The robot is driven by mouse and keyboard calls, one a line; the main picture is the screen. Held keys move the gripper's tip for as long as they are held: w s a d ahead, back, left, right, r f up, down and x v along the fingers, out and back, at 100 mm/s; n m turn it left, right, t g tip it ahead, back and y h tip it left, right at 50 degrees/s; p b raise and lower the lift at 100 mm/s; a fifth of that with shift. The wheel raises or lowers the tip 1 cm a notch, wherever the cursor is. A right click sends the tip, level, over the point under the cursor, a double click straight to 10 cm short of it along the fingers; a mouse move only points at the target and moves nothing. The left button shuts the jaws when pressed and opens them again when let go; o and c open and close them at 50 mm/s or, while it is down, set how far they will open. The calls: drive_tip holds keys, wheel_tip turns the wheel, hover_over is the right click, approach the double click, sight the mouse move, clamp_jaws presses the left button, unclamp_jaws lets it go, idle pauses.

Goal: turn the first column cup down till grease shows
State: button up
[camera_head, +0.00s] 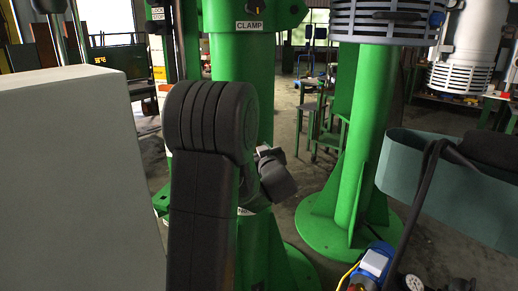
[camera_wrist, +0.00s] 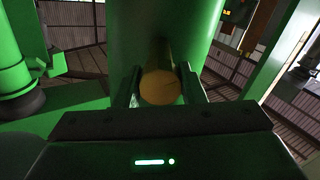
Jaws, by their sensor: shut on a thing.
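In the wrist view my gripper (camera_wrist: 160,92) is shut on the column cup (camera_wrist: 161,87), a round brownish-yellow cap. One finger is on each side of it. The cup sits in front of the green column (camera_wrist: 165,30), its round face toward the camera. I cannot see any grease around it. In the head view the green column (camera_head: 240,60) stands behind my dark arm, with a "CLAMP" label (camera_head: 249,26) near its top. The cup and the fingertips are hidden there behind my arm.
A grey box-like block (camera_head: 75,180) fills the left of the head view. A second green column (camera_head: 365,130) stands at the right on a round flanged base. A teal panel (camera_head: 455,190) and a blue part with a yellow cable (camera_head: 372,265) are at the lower right.

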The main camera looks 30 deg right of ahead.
drive_tip(key=shift+f+m, duration=0.1)
drive_tip(key=shift+m, duration=0.2)
drive_tip(key=o, duration=1)
drive_tip(key=s+a, duration=0.1)
drive_tip(key=s, duration=0.8)
drive_tip(key=s+a, duration=0.1)
drive_tip(key=s, duration=0.3)
drive_tip(key=shift+s+a, duration=0.3)
drive_tip(key=shift+s, duration=0.05)
